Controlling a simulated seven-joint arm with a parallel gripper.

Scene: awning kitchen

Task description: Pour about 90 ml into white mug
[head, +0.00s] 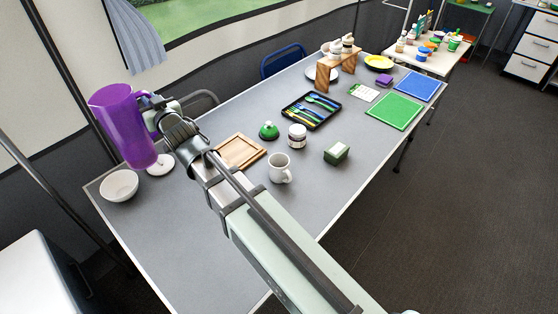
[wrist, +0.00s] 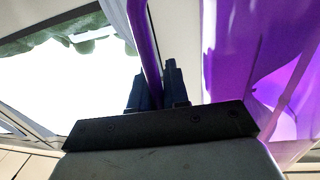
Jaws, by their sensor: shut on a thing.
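A tall purple pitcher (head: 122,125) is near the left end of the grey table, almost upright with a slight tilt. My gripper (head: 150,107) is shut on its handle, which runs between the dark fingers in the wrist view (wrist: 153,80). The pitcher's purple wall (wrist: 240,60) fills the right of the wrist view. Its contents cannot be made out in the head view. The white mug (head: 279,169) stands upright on the table to the right of my arm, well apart from the pitcher. The inside of the mug is too small to read.
A white bowl (head: 119,186) sits at the table's left end, below the pitcher. A wooden board (head: 241,152), a green-topped item (head: 268,131), a jar (head: 297,136) and a green box (head: 337,153) surround the mug. A cutlery tray (head: 311,111) lies farther back. The table's front left is clear.

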